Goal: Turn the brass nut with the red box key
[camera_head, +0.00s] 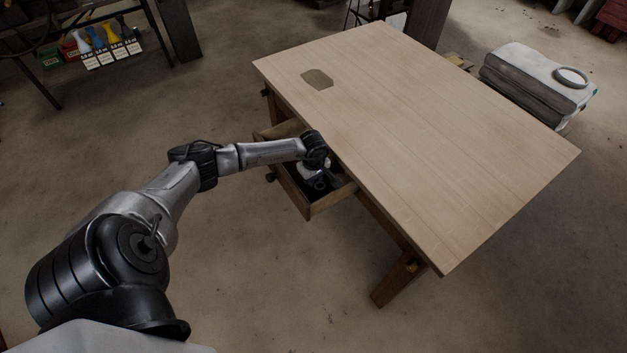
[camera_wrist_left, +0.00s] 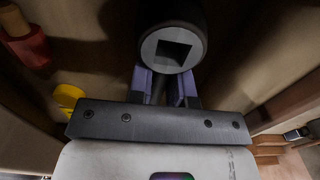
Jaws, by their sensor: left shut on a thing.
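My left gripper (camera_head: 318,179) reaches down into the open drawer (camera_head: 325,204) on the table's near side. In the left wrist view its fingers (camera_wrist_left: 165,87) are shut on a dark round socket key (camera_wrist_left: 172,49) with a square hole in its grey end face. No red shows on the part of this key in view. A red piece with a tan cylinder (camera_wrist_left: 32,47) lies at the upper left, apart from the fingers; I cannot tell if it is the red box key. A brass nut is not identifiable. My right gripper is not in view.
A yellow piece (camera_wrist_left: 69,97) lies left of the gripper. The drawer walls are close around the hand. The wooden tabletop (camera_head: 430,130) is mostly bare, with a dark hexagonal patch (camera_head: 317,79) near its far left corner.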

